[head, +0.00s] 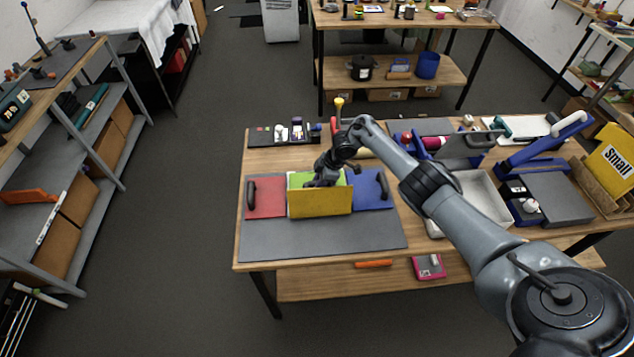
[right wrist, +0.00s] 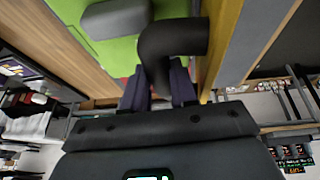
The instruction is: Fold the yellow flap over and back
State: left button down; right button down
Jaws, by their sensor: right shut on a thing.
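The yellow flap (head: 320,204) stands raised, roughly upright, between a red panel (head: 266,198) and a blue panel (head: 371,190). Its yellow face is toward the head camera, with a green surface (head: 295,180) behind it. In the right wrist view a yellow strip (right wrist: 224,40) runs beside the green surface (right wrist: 110,52). My right gripper (head: 325,178) is behind the flap's top edge. In the right wrist view its fingers (right wrist: 158,88) are shut on a black curved handle (right wrist: 172,42); the handle's attachment is partly hidden. My left gripper is not in view.
A dark grey mat (head: 320,240) lies clear in front of the panels. Black handles stand on the red (head: 251,194) and blue (head: 383,184) panels. Small items (head: 297,128) line the table's back edge. A white tray (head: 480,200) and a blue-grey bin (head: 556,197) stand right.

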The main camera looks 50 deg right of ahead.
jog(key=c, duration=0.9)
grip_release()
jog(key=shift+s, duration=0.1)
jog(key=shift+s+d+r+p, duration=0.15)
jog(key=shift+r+p, duration=0.15)
jog(key=shift+r, duration=0.4)
jog(key=v, duration=0.9)
jog(key=shift+r+p, duration=0.1)
jog(key=shift+p, duration=0.2)
